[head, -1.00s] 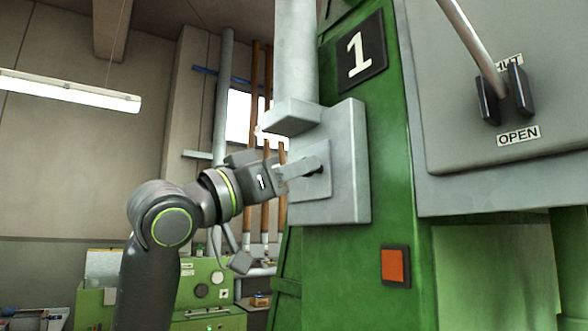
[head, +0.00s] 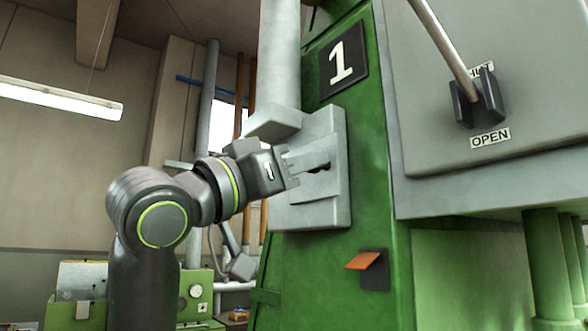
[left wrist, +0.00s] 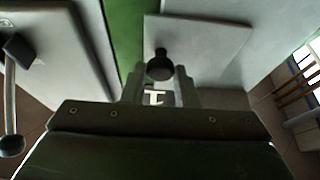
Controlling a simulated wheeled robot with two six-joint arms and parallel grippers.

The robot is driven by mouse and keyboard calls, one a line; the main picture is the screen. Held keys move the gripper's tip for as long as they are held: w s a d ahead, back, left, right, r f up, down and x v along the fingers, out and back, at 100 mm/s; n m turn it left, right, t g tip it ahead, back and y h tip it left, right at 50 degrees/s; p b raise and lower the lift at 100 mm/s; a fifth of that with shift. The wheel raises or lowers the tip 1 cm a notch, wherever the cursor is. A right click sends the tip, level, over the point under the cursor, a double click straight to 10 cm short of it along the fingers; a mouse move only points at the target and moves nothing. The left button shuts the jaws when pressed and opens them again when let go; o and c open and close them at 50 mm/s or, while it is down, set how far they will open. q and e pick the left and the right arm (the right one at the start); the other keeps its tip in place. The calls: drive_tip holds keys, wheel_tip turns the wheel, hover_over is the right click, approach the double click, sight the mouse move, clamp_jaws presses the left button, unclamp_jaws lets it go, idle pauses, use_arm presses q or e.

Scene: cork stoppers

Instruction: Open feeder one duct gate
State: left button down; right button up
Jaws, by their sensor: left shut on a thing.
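Feeder one is the green machine (head: 381,205) with a black "1" plaque (head: 343,61). On its side, in the head view, is the grey duct gate housing (head: 336,205) below a grey vertical duct (head: 279,50). A small black knob (head: 321,168) stands out from its plate. My left gripper (head: 318,162) is shut on the knob, coming from the left. In the left wrist view the round black knob (left wrist: 160,65) sits at the tips of the gripper's fingers (left wrist: 161,82), before the grey plate. The fingers partly hide the knob's base. My right gripper is not in view.
At right, a grey panel (head: 428,160) carries a lever in a black fork (head: 477,98) with SHUT and OPEN labels. Pipes and a green cabinet (head: 190,292) stand behind my arm.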

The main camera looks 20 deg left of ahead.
use_arm(q)
drive_tip(key=c, duration=1.5)
unclamp_jaws()
drive_tip(key=shift+d, duration=0.1)
drive_tip(key=o, duration=0.4)
drive_tip(key=shift+s+d, duration=0.15)
drive_tip(key=shift+s, duration=0.05)
drive_tip(key=shift+c, duration=0.2)
drive_tip(key=shift+w, duration=0.1)
drive_tip(key=shift+a, duration=0.2)
drive_tip(key=b+v, duration=0.8)
drive_tip(key=v, duration=0.9)
drive_tip(key=shift+s, duration=0.25)
